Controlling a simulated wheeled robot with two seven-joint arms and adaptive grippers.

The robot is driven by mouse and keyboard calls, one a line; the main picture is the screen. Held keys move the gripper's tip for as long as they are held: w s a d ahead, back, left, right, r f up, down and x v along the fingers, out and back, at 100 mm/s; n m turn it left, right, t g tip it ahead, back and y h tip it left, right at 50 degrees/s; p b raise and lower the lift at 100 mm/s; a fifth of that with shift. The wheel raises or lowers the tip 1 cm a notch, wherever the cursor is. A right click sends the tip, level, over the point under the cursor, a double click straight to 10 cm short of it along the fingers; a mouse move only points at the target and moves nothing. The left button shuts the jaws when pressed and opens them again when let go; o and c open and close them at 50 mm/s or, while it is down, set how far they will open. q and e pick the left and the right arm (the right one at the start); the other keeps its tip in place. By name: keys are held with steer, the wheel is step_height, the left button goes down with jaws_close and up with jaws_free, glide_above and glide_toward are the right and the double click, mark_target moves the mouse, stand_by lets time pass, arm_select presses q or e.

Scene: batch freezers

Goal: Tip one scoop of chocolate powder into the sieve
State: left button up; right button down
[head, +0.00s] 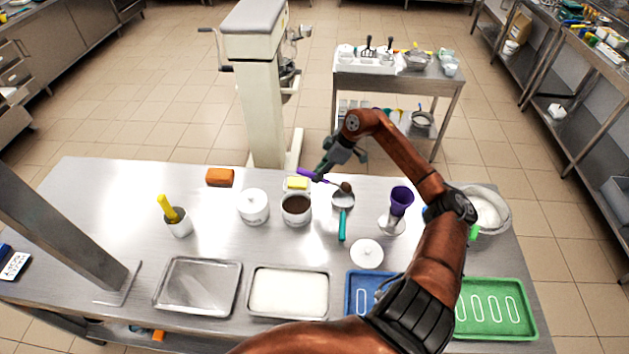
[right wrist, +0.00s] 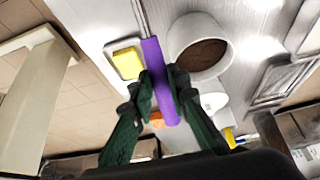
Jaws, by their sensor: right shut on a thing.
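My right gripper (head: 325,171) is shut on the purple handle of the scoop (head: 313,175); in the right wrist view the handle (right wrist: 158,75) lies between both fingers (right wrist: 160,90). The scoop's end, dark with brown powder (head: 346,187), is over the far part of the sieve (head: 342,202), whose teal handle points toward me. I cannot tell whether it touches the sieve or whether powder lies in the mesh. The white tub of chocolate powder (head: 296,221) stands open left of the sieve; it also shows in the right wrist view (right wrist: 188,28). My left gripper is out of view.
A butter dish (head: 297,184) stands behind the tub, a lidded white pot (head: 253,208) to its left. Trays (head: 198,286) line the front edge.

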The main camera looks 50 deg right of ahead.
mark_target(326, 179)
steer(key=shift+s+d+r+t+y+p, duration=0.4)
steer(key=shift+s+r+t+y+p, duration=0.1)
steer(key=shift+s+r+t, duration=0.1)
steer(key=shift+s+d+r+t+y+p, duration=0.4)
steer(key=shift+s+r+t+y+p, duration=0.1)
steer(key=shift+r+t, duration=0.1)
steer(key=shift+s+d+r+t+y+p, duration=0.4)
steer(key=shift+t+y, duration=0.1)
steer(key=shift+t, duration=0.2)
steer(key=shift+s+d+r+t+y, duration=0.3)
steer(key=shift+s+d+t+y, duration=0.4)
steer(key=shift+s+t, duration=0.15)
steer(key=shift+s+d+r+t+y, duration=0.3)
steer(key=shift+s+d+t+y, duration=0.25)
steer(key=shift+s+t+y, duration=0.25)
steer(key=shift+d+r, duration=0.1)
steer(key=shift+r, duration=0.05)
